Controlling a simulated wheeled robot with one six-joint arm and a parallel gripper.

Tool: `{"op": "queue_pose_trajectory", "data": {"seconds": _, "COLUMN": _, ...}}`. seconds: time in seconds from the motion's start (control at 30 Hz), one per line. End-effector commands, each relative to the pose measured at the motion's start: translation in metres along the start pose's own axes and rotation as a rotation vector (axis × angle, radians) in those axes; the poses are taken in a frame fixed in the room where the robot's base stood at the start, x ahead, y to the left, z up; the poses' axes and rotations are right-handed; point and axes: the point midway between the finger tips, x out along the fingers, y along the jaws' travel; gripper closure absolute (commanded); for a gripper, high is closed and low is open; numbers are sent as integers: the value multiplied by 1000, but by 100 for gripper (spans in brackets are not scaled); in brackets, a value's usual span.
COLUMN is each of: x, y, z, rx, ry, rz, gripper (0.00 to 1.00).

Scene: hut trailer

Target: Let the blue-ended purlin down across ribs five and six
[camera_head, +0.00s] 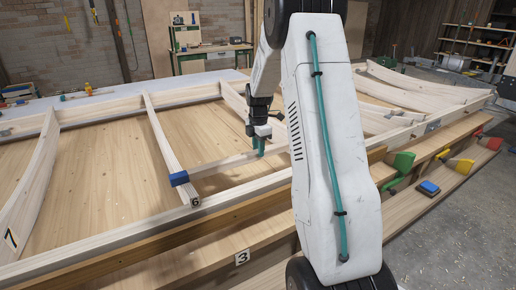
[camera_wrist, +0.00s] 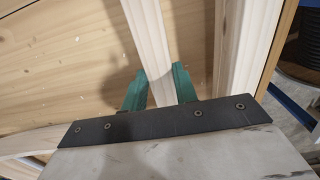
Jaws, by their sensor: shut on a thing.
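The purlin (camera_head: 222,164) is a pale straight batten with a blue end (camera_head: 179,178). My gripper (camera_head: 259,148) is shut on it, its teal fingers on either side of the wood. In the wrist view the purlin (camera_wrist: 148,40) runs between the fingers (camera_wrist: 160,88). The blue end overlaps curved rib six (camera_head: 165,135), marked "6", near its front end. I cannot tell whether it touches the rib or hovers above it. A pale rib (camera_head: 233,99), probably rib five, is mostly hidden by my arm, as is the purlin's far end.
Rib seven (camera_head: 35,190) stands at the left, and the frame's front rail (camera_head: 110,240) runs along the near side. Below it is a step marked "3" (camera_head: 242,257). Green, yellow and red pieces (camera_head: 460,166) sit at the right. Another pale timber (camera_wrist: 238,45) lies close beside the fingers.

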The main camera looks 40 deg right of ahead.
Motion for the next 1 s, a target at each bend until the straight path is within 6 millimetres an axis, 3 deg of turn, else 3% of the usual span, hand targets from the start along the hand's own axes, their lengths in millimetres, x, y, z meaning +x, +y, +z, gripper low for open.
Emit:
{"op": "queue_pose_trajectory", "data": {"seconds": 0.9, "x": 14, "y": 0, "z": 0, "rx": 0, "ry": 0, "rz": 0, "gripper": 100}}
{"op": "queue_pose_trajectory", "data": {"seconds": 0.93, "x": 14, "y": 0, "z": 0, "rx": 0, "ry": 0, "rz": 0, "gripper": 69}}
{"op": "queue_pose_trajectory", "data": {"seconds": 1.0, "x": 14, "y": 0, "z": 0, "rx": 0, "ry": 0, "rz": 0, "gripper": 49}}
